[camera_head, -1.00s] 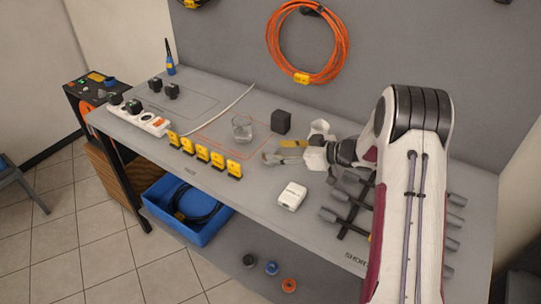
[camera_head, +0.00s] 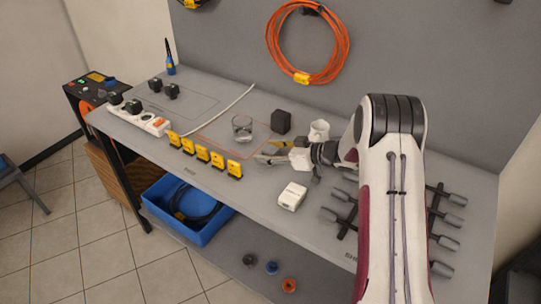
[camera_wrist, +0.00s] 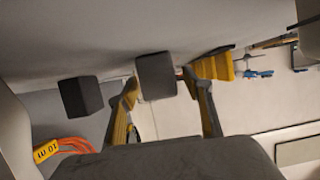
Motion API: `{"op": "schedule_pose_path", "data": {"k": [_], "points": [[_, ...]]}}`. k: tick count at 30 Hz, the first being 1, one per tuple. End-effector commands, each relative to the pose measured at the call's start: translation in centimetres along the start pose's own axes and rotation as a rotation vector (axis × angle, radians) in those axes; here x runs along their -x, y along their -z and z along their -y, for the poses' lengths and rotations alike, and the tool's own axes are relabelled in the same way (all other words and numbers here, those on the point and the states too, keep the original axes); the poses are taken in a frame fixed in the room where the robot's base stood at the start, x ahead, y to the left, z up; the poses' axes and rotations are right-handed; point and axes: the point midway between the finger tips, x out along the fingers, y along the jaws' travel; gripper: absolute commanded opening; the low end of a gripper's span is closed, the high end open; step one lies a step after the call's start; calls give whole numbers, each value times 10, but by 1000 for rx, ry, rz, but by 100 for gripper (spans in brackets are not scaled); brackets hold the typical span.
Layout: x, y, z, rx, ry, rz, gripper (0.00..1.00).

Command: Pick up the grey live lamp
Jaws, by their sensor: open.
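What I take to be the grey lamp (camera_head: 242,128) is a short upright cylinder on the bench. It looks glassy in the head view, left of the dark cube. In the wrist view, which is turned over, a plain grey block (camera_wrist: 156,72) in the same place shows between my finger lines. My gripper (camera_head: 267,152) is open and empty, low over the bench to the right and front of the lamp. Its fingertips look apart from the lamp; the exact gap is unclear.
A dark cube (camera_head: 281,122) stands close behind and right of the lamp. Several yellow stands (camera_head: 203,153) line the front edge. A white cup (camera_head: 319,131) is behind my wrist, and a white box (camera_head: 292,196) lies in front. A white cable (camera_head: 238,98) runs behind the lamp.

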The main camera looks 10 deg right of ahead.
Motion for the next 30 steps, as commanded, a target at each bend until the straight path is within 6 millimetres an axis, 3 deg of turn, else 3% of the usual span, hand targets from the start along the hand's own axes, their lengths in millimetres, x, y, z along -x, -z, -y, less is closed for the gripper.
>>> {"op": "schedule_pose_path", "data": {"k": [9,14,15,30], "points": [[0,0,0,0,0,0,50],[0,0,0,0,0,0,11],[0,0,0,0,0,0,8],[3,6,0,2,0,-1,8]]}}
